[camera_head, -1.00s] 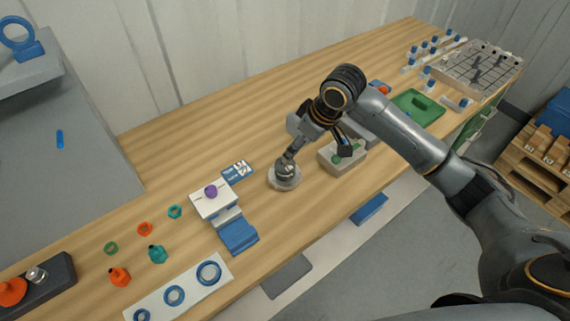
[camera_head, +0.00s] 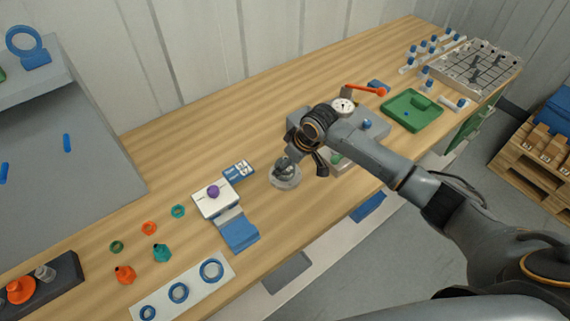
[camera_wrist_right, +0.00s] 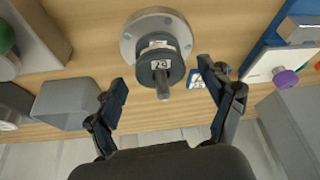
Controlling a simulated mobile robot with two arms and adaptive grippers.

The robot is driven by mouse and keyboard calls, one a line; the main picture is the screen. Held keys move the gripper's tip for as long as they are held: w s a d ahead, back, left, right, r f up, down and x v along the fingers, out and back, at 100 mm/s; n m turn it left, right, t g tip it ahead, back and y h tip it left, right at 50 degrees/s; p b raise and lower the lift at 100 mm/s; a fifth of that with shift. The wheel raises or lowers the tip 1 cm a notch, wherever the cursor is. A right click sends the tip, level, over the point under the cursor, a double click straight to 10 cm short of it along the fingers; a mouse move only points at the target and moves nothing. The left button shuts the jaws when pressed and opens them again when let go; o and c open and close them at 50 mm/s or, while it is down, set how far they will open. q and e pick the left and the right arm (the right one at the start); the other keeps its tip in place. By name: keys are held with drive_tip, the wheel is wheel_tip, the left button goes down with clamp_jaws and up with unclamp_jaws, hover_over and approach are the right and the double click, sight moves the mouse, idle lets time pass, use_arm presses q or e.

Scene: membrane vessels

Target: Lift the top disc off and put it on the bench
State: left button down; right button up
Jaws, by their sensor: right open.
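A stack of discs stands on a pale round flanged base (camera_head: 285,182) on the wooden bench, near its front edge. In the right wrist view the base (camera_wrist_right: 132,41) shows bolt holes around its rim. The top disc (camera_wrist_right: 161,68) is dark grey with a small white number label, and a grey pin sticks up through its middle. My right gripper (camera_wrist_right: 163,80) is open and empty, its dark fingers spread on either side of the stack in that view. I cannot tell how far the fingertips are above the disc. The head view shows my right arm partly hiding the stack. My left gripper is out of view.
A white block with a purple knob (camera_head: 213,191) and a blue-and-white card (camera_head: 239,171) lie left of the stack. A grey box (camera_head: 363,132) and a pale bin (camera_head: 350,160) stand to its right. The bench (camera_head: 220,120) behind the stack is clear.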

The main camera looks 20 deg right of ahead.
drive_tip(key=shift+c, duration=0.2)
drive_tip(key=c, duration=1.2)
